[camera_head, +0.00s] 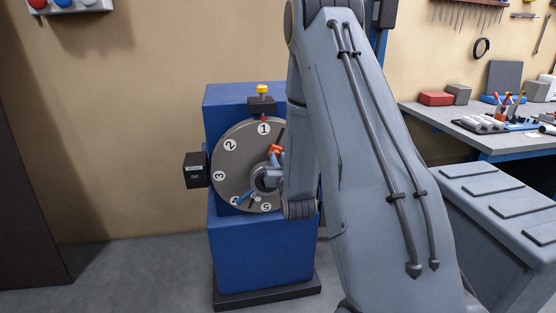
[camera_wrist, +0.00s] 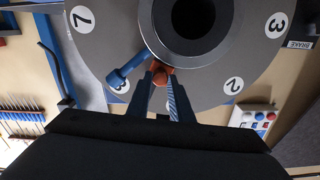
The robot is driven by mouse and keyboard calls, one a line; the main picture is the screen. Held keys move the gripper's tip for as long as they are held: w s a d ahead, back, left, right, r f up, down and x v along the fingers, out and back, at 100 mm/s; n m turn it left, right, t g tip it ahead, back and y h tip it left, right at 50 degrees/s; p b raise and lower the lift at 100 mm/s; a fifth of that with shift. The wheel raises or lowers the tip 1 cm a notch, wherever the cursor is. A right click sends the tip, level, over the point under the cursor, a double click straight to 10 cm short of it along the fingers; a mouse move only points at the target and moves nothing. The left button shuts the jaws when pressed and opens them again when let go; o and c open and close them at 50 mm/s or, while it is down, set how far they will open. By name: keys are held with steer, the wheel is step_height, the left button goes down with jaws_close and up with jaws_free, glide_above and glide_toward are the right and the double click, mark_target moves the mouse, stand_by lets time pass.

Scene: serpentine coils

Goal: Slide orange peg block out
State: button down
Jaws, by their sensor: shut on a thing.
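The orange peg block (camera_head: 275,149) sits on the face of a grey numbered disc (camera_head: 231,167), to the upper right of its hub. In the wrist view, the orange block (camera_wrist: 162,76) is small, close to the hub ring (camera_wrist: 195,58). My gripper (camera_wrist: 160,90) is shut on it, one finger on each side, so its sides are mostly covered. In the head view my arm hides the disc's right part and much of my gripper. A blue handle (camera_wrist: 122,75) lies just left of my fingers in the wrist view, angled across the disc.
The disc is mounted on a blue housing (camera_head: 260,250). A yellow-topped black part (camera_head: 262,100) stands above the disc. A dark brake box (camera_head: 195,169) is at its left. Another blue handle (camera_head: 243,198) is low on the disc. A workbench (camera_head: 480,135) and a grey cabinet (camera_head: 500,205) are at right.

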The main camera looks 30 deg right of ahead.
step_height(320, 180, up, 6)
steer(key=d+p, duration=0.2)
steer(key=shift+s+d, duration=0.2)
steer(key=shift+s, duration=0.05)
steer(key=shift+r, duration=0.1)
steer(key=c, duration=1.6)
jaws_free()
steer(key=shift+s+d, duration=0.1)
steer(key=b+v, duration=0.2)
steer(key=v, duration=0.5)
steer(key=shift+s, duration=0.4)
steer(key=shift+a, duration=0.25)
